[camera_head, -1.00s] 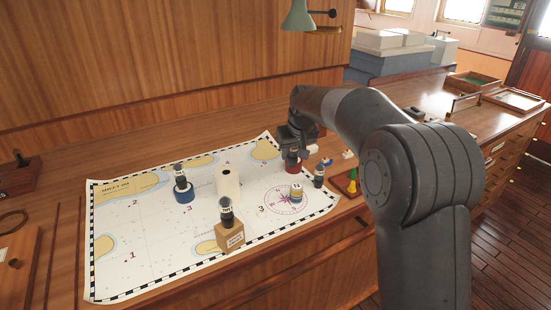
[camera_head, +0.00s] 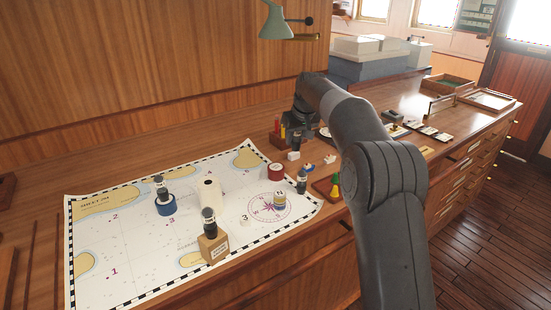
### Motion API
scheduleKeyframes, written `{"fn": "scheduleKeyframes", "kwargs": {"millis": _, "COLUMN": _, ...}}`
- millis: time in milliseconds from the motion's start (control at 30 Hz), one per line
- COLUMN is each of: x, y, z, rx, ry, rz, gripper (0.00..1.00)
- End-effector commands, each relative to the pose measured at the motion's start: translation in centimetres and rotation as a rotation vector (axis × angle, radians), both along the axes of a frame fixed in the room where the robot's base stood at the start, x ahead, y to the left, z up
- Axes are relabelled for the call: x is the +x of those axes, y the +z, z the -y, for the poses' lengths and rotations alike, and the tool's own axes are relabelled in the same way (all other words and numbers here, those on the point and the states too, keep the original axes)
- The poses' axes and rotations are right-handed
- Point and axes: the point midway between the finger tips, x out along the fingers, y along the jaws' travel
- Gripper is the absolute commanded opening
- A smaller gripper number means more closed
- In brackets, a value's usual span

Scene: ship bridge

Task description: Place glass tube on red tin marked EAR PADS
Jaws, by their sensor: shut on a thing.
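The red tin (camera_head: 276,169) stands on the chart near its back right corner, with a pale top and nothing seen on it. Its lettering is too small to read. My gripper (camera_head: 297,138) is behind and to the right of the tin, apart from it, pointing down at a small wooden rack (camera_head: 277,140). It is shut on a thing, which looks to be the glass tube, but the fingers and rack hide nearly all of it.
A dark bottle (camera_head: 302,181) stands right of the red tin. A lamp (camera_head: 276,22) hangs above.

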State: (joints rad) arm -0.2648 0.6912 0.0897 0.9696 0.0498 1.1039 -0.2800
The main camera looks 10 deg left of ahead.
Motion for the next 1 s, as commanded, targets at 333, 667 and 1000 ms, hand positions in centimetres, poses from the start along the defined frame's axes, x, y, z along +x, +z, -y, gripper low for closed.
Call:
{"fn": "scheduleKeyframes", "kwargs": {"millis": 333, "x": 1.0, "y": -3.9, "z": -6.3, "rx": -0.002, "ry": 0.0, "rz": 0.001, "gripper": 0.07}}
{"fn": "scheduleKeyframes", "kwargs": {"millis": 667, "x": 1.0, "y": -6.8, "z": -6.8, "rx": -0.002, "ry": -0.001, "rz": -0.001, "gripper": 0.07}}
{"fn": "scheduleKeyframes", "kwargs": {"millis": 1000, "x": 1.1, "y": -8.2, "z": -6.8, "rx": -0.001, "ry": -0.002, "rz": 0.002, "gripper": 0.07}}
